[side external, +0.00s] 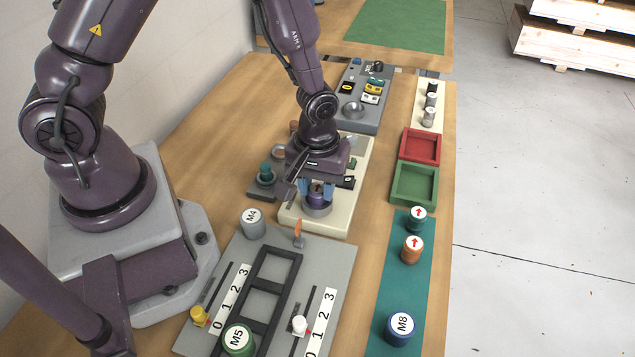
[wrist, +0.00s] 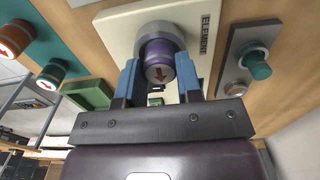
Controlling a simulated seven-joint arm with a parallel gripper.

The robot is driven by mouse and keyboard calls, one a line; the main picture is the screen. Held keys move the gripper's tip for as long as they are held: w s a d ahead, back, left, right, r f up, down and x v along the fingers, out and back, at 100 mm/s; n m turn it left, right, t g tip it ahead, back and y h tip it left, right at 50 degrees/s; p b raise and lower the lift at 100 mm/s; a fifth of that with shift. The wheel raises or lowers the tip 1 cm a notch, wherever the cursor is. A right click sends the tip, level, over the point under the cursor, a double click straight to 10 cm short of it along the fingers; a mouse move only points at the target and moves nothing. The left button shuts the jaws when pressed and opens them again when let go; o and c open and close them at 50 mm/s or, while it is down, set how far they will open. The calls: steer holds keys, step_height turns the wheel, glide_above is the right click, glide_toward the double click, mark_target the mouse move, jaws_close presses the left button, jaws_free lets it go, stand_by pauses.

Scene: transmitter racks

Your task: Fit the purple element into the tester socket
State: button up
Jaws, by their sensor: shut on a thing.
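The purple element (wrist: 158,62) is a short cylinder with a red arrow on its pale end cap. My gripper (wrist: 157,80) is shut on it with blue fingers at its two sides. In the side external view the purple element (side external: 317,195) is upright between the fingers of my gripper (side external: 317,188), at the grey round tester socket (side external: 318,210). The socket ring also shows in the wrist view (wrist: 153,30), with the element's far end at or inside it. I cannot tell how deep it sits. The socket is on a cream panel (side external: 292,218) labelled ELEMENT.
A green-knobbed grey box (side external: 262,188) stands left of the panel. Red (side external: 419,158) and green (side external: 397,197) trays lie beyond. A grey slider board (side external: 335,252) is in front.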

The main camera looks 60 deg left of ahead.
steer(key=shift+f, duration=0.15)
steer(key=o, duration=1)
step_height(320, 180, up, 12)
step_height(320, 180, up, 12)
steer(key=m+t, duration=0.3)
steer(key=m, duration=0.2)
glide_above(317, 188)
steer(key=s+a, duration=0.3)
steer(key=s, duration=0.1)
steer(key=s+r+m+t, duration=0.1)
steer(key=s, duration=0.1)
steer(key=s+r+m, duration=0.1)
steer(key=s+r, duration=0.1)
steer(key=s+a+r+m+t, duration=0.1)
steer(key=s+r+m, duration=0.1)
steer(key=shift+s+a+r+t, duration=0.1)
steer(key=shift+s+r+t, duration=0.05)
steer(key=shift+s+t, duration=0.2)
